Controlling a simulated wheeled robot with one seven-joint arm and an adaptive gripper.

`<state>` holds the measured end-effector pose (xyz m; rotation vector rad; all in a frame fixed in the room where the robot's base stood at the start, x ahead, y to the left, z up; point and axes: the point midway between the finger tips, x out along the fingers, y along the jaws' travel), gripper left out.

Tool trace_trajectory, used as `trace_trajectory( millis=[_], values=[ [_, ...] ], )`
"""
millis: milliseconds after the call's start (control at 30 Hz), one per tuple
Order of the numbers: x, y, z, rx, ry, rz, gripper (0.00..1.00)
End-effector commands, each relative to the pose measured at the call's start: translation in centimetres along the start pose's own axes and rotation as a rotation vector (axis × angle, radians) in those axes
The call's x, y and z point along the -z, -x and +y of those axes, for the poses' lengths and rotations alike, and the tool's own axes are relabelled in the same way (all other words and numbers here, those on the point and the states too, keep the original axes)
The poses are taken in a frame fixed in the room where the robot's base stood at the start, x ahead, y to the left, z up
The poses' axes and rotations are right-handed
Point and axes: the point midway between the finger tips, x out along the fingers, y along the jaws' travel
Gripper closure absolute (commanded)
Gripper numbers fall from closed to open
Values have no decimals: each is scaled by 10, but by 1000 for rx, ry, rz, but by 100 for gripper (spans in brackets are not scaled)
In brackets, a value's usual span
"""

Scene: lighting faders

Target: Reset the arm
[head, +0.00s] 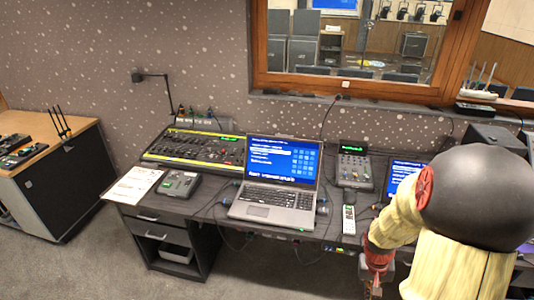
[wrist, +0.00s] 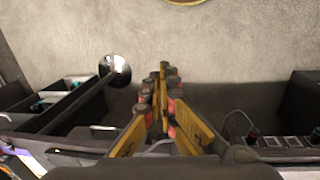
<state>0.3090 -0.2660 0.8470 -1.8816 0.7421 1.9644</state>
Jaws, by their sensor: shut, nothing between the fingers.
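My arm, with cream and dark grey links and red joints, reaches in from the right side of the head view. My gripper (head: 376,288) hangs low at the front edge of the desk (head: 318,240), partly cut off by the bottom of the picture. In the wrist view my gripper (wrist: 162,82) has its yellow fingers with reddish pads drawn together at the tips, with nothing between them. The fingers show over dark furniture and pale grey carpet (wrist: 230,45). The arm hides the right part of the desk.
On the desk are a lighting console (head: 195,150), an open laptop (head: 275,175), a small mixer (head: 353,165), a white remote (head: 348,220), a grey box (head: 179,184) and a paper sheet (head: 133,185). A side cabinet (head: 65,185) stands left. Carpet (head: 80,262) is clear at front left.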

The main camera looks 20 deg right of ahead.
Motion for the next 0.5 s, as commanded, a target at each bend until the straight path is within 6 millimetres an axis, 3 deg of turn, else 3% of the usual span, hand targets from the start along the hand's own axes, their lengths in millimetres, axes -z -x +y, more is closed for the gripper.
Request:
trace_trajectory(
  millis=[33,200,500],
  values=[
    [-6,24,-11,2,36,8,100],
    [-40,93,-46,31,148,18,100],
    [-102,194,-107,131,305,145,100]
  ],
)
